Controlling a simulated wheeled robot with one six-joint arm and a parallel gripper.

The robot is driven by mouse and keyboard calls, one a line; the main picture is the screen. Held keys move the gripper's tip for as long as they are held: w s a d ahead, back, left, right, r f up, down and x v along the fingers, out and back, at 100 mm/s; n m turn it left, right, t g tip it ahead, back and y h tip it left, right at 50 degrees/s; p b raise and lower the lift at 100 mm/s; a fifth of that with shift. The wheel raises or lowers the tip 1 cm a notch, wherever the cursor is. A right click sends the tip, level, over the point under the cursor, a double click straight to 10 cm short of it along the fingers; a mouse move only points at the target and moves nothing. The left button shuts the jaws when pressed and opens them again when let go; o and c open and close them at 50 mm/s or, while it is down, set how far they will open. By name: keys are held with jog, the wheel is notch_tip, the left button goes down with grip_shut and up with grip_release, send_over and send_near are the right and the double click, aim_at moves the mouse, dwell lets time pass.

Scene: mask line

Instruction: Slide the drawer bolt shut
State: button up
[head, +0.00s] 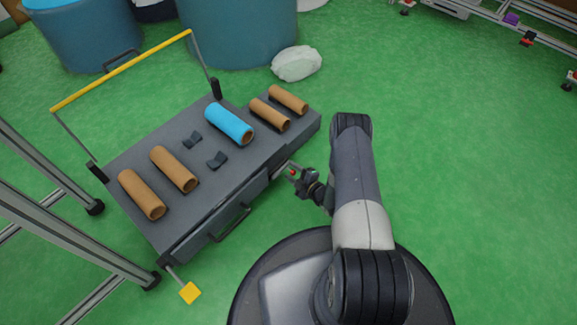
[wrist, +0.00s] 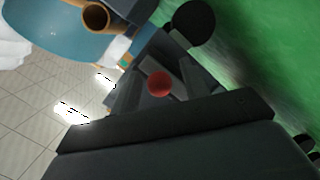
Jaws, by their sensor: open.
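A dark grey box unit stands on the green floor in the head view, with a drawer front and black drawer handle (head: 230,222) on its near side. A red knob (head: 293,173), which seems to belong to the bolt, is at the right part of that side; it also shows in the wrist view (wrist: 159,83). My gripper (head: 298,176) is open at the knob, and the knob appears between its dark fingers. I cannot tell whether the fingers touch it. The bolt's bar is mostly hidden by the gripper.
Several brown tubes (head: 173,169) and a blue tube (head: 229,124) lie on the box top. A yellow bar (head: 125,70) rises behind it. A yellow square tab (head: 190,292) sticks out at lower left. Metal frame legs (head: 75,225) stand left. Green floor (head: 460,160) at right is clear.

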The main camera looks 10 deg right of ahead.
jog(key=shift+c, duration=0.5)
grip_shut()
jog(key=shift+s, duration=0.1)
